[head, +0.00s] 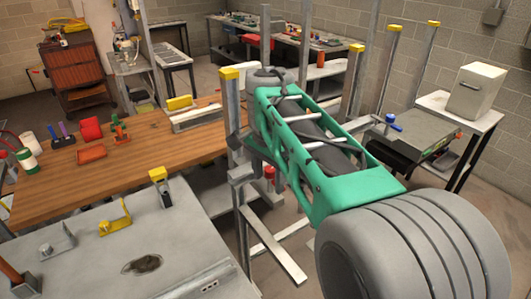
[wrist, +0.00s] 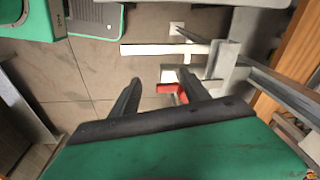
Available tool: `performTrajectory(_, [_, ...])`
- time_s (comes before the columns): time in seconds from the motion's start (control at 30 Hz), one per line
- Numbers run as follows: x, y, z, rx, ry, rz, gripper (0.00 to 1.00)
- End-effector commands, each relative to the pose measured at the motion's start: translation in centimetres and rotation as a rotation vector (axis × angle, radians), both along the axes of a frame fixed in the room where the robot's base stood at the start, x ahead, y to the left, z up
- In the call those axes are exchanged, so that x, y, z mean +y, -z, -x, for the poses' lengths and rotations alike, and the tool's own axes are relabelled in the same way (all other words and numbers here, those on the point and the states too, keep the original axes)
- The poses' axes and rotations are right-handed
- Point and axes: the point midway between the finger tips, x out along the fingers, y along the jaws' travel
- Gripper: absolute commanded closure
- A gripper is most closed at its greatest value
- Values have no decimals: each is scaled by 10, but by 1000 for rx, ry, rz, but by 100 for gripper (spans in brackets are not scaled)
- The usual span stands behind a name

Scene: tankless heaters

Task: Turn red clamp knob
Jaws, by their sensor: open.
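The red clamp knob (head: 270,172) is small and partly seen in the head view, low beside the yellow-capped metal post, left of my green arm. In the wrist view a red piece (wrist: 166,88), which looks like this knob, shows between the fingers, close to the right one. My gripper (wrist: 158,76) is open, with its two dark fingers spread apart. Whether either finger touches the red piece I cannot tell. In the head view my arm hides the fingers.
The yellow-capped metal post (head: 231,115) stands close to my arm. A wooden bench (head: 130,165) with tools is at left, a grey metal table (head: 170,240) in front. A blue knob (head: 390,118) and white box (head: 473,92) are at right. Floor shows below the gripper.

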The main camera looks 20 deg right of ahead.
Motion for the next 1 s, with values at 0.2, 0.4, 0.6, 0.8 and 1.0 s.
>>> performTrajectory(0.2, [-31, -55, -59, 65, 664, -91, 46])
performTrajectory(0.4, [-36, -49, -67, 77, 795, -107, 46])
performTrajectory(0.6, [-37, -14, -66, 75, 793, -107, 46])
performTrajectory(0.8, [-37, 18, -66, 73, 793, -108, 46])
performTrajectory(1.0, [-37, 20, -66, 74, 791, -107, 46])
